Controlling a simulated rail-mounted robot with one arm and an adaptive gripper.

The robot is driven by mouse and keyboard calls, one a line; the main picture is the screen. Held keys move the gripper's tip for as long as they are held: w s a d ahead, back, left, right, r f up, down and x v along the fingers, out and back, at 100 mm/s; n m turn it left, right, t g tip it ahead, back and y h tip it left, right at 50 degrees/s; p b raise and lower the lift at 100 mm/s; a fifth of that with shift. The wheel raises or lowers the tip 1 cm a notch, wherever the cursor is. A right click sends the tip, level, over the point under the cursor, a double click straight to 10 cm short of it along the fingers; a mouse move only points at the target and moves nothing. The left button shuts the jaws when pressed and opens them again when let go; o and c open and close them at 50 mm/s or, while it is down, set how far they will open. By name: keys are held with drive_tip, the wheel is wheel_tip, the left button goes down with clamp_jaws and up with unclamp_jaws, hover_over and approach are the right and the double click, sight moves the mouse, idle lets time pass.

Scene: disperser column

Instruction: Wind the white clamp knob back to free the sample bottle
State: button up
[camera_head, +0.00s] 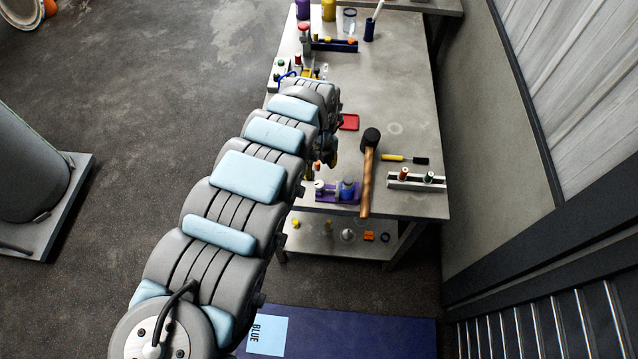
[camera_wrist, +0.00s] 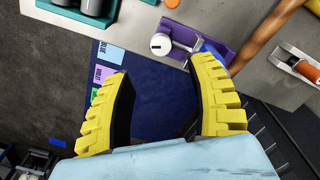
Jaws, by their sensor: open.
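The white clamp knob (camera_wrist: 160,44) shows beyond my fingertips in the wrist view, a round white cap with a dark spot on its side. It sits at a purple holder (camera_wrist: 178,32) near the table edge. The knob (camera_head: 319,187) and holder (camera_head: 325,198) also show in the head view. A blue-grey bottle-like thing (camera_head: 347,188) stands in the holder to the right of the knob; I take it as the sample bottle. In the wrist view my right finger partly hides that side. My gripper (camera_wrist: 160,68) is open and empty, its yellow fingers apart from the knob.
A wooden-handled mallet (camera_head: 368,170) lies close to the right of the holder. The table's middle right is mostly clear.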

sight(319, 184)
wheel_tip(319, 184, down, 9)
drive_tip(key=shift+f+b, duration=0.1)
drive_tip(key=shift+b, duration=0.45)
clamp_jaws()
